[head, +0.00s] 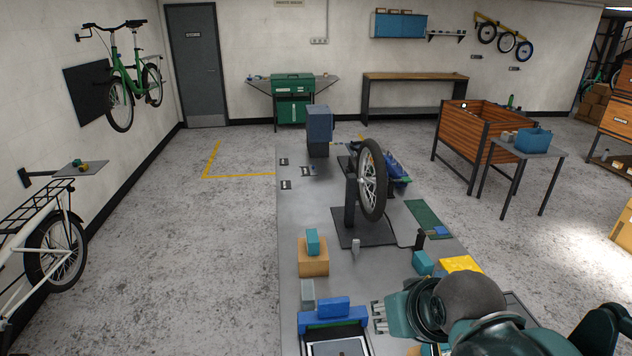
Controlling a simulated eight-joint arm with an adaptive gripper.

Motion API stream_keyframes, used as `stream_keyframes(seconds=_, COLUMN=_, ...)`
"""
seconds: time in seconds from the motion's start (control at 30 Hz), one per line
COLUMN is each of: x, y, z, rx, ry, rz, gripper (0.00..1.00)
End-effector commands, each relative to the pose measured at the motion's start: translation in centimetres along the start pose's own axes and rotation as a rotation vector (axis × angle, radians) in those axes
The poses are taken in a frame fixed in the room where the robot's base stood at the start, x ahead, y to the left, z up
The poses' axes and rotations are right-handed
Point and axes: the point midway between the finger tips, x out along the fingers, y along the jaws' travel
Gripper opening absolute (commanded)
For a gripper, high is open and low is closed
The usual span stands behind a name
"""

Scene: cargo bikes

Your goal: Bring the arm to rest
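My arm, dark green with a grey joint, reaches in from the lower right over the front of the grey workbench (300,222). My gripper (379,317) points left, just right of a blue-framed tray (306,329). Its grey fingers are small here, and I cannot tell whether they are apart or closed. I see no object held in it.
A wheel (372,180) stands upright in a stand mid-bench. A teal block (312,242) sits on a wooden block (313,262). A blue block (333,307) is by the tray. A yellow block (460,264) and teal block (422,262) lie behind my arm.

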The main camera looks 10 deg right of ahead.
Motion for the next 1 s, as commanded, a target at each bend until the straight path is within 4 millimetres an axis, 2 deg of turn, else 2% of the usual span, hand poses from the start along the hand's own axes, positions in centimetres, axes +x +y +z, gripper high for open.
stream_keyframes(seconds=0.2, x=2.5, y=0.0, z=1.8, rx=0.000, ry=0.000, rz=0.000, gripper=0.32)
stream_keyframes(seconds=0.4, x=3.9, y=0.0, z=2.8, rx=0.000, ry=0.000, rz=0.000, gripper=0.32)
stream_keyframes(seconds=1.0, x=4.1, y=0.0, z=2.9, rx=0.000, ry=0.000, rz=0.000, gripper=0.32)
